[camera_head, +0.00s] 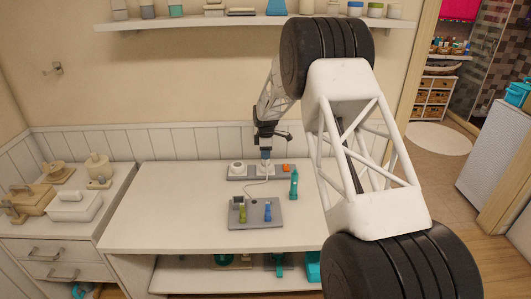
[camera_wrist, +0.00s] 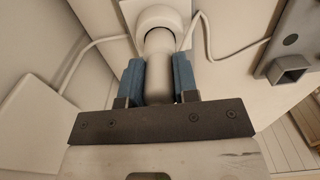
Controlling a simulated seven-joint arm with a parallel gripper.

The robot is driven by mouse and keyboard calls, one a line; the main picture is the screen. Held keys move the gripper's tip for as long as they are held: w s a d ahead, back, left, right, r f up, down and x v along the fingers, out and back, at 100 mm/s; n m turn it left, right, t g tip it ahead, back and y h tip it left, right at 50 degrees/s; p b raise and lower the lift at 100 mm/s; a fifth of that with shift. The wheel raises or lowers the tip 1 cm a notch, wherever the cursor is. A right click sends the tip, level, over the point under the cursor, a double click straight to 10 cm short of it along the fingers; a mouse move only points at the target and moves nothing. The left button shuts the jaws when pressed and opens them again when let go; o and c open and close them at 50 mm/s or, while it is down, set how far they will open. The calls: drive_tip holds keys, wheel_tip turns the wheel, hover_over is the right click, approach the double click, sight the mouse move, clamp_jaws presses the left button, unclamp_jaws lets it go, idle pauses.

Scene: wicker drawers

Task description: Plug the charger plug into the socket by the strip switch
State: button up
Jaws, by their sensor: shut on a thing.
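My gripper (camera_head: 266,154) points down at the grey socket strip (camera_head: 280,175) on the white desk. In the wrist view its blue fingers (camera_wrist: 158,66) are shut on the white charger plug (camera_wrist: 159,80), one on each side. The plug's far end meets or overlaps a round white socket (camera_wrist: 160,17); I cannot tell how deep it sits. The orange switch (camera_head: 287,168) is on the strip just right of my gripper. Another round white socket (camera_head: 237,167) is at the strip's left end. A white cable (camera_head: 255,188) runs between the strip and the tray.
A grey tray (camera_head: 275,222) with a green piece (camera_head: 242,213) and a blue piece (camera_head: 268,212) lies in front of the strip. A teal object (camera_head: 294,185) stands to the right. The desk's left part is clear. A wall shelf (camera_head: 200,23) hangs above.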

drive_tip(key=shift+f, duration=1.35)
drive_tip(key=o, duration=1)
drive_tip(key=shift+o, duration=0.2)
drive_tip(key=shift+r, duration=0.1)
drive_tip(key=shift+r, duration=3.8)
